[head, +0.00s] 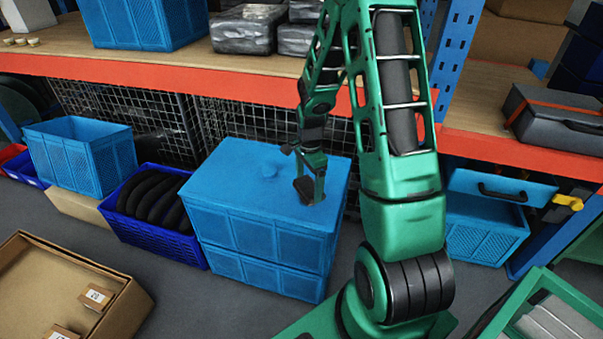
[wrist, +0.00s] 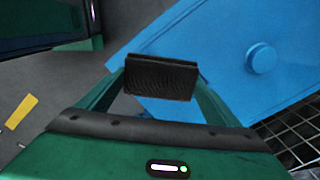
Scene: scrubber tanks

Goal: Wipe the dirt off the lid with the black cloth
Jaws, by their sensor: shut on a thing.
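The blue lid (head: 235,178) tops a blue crate (head: 262,268) standing on the floor before the shelf. A round blue knob (wrist: 262,58) rises from the lid. My gripper (head: 311,190) is over the lid's right part, near its right edge, pointing down. Its green fingers are shut on the black cloth (wrist: 160,80), which looks like a folded dark pad between the fingertips. The cloth also shows as a dark shape in the head view (head: 304,188). I cannot tell whether it touches the lid. No dirt is clearly visible; the gripper and cloth hide part of the lid.
A dark blue crate of black coils (head: 155,200) stands left of the lidded crate, with an open blue crate (head: 85,157) beyond. The orange-edged shelf (head: 200,78) and wire mesh (head: 265,122) are behind. A cardboard box (head: 120,300) is at the front left.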

